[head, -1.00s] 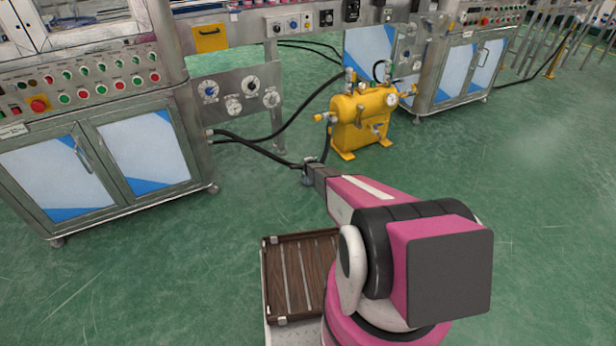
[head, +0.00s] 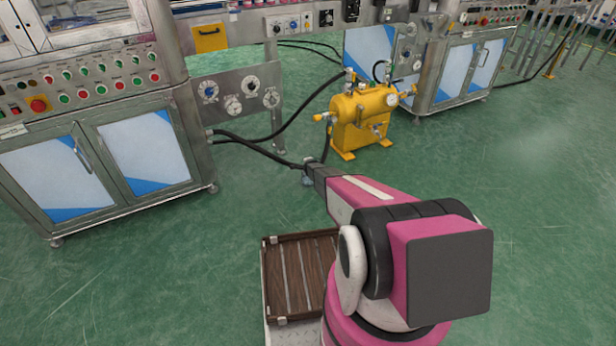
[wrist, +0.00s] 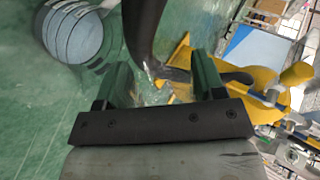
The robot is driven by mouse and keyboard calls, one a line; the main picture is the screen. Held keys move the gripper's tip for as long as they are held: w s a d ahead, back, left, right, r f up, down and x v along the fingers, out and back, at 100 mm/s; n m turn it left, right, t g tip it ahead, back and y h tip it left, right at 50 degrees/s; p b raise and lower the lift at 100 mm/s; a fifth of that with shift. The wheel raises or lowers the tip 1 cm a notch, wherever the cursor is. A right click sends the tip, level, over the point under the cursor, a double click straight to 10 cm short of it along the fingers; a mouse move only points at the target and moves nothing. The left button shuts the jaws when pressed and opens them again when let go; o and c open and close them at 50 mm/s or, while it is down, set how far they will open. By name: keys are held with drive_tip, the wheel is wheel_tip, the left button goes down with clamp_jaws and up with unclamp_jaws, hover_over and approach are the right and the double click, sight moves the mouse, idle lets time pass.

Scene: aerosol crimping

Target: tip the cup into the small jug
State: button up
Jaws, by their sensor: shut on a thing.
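In the wrist view the two dark green fingers of my gripper (wrist: 160,85) are closed on a clear, glassy thing (wrist: 154,84), which seems to be the cup. Its outline, tilt and contents are hard to make out. A grey-blue rounded vessel (wrist: 72,32) with dark bands shows at the upper left, apart from the fingers; it may be the small jug, but I cannot be sure. In the head view my gripper (head: 308,166) is small and partly hidden by my arm, with a small bluish thing (head: 307,181) just under it.
A yellow tank unit (head: 362,120) stands on the green floor beyond my arm. Black hoses (head: 255,145) run close by the gripper. A steel control cabinet (head: 100,150) stands left. A brown slatted tray (head: 292,262) lies near my base. Open floor is at right.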

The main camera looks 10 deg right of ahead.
drive_tip(key=shift+w+d+r+m+g+y, duration=0.15)
drive_tip(key=shift+d+r+m+g+y, duration=0.1)
drive_tip(key=shift+r+m+y, duration=0.25)
drive_tip(key=shift+w+d+r+m+g+y, duration=0.1)
drive_tip(key=shift+d+r+m+g+y, duration=0.2)
drive_tip(key=shift+y, duration=0.3)
drive_tip(key=shift+d+r+m+y, duration=0.25)
drive_tip(key=shift+r+m+y, duration=0.15)
drive_tip(key=shift+y, duration=0.1)
drive_tip(key=shift+d+r+m+g+y, duration=0.1)
drive_tip(key=shift+r+m+g+y, duration=0.3)
drive_tip(key=shift+y, duration=0.3)
drive_tip(key=shift+d+r+m+y, duration=0.4)
drive_tip(key=shift+r+y, duration=0.05)
drive_tip(key=shift+y, duration=0.25)
drive_tip(key=shift+r+m+g+y, duration=0.25)
drive_tip(key=shift+r+m+y, duration=0.15)
drive_tip(key=shift+r+y, duration=0.1)
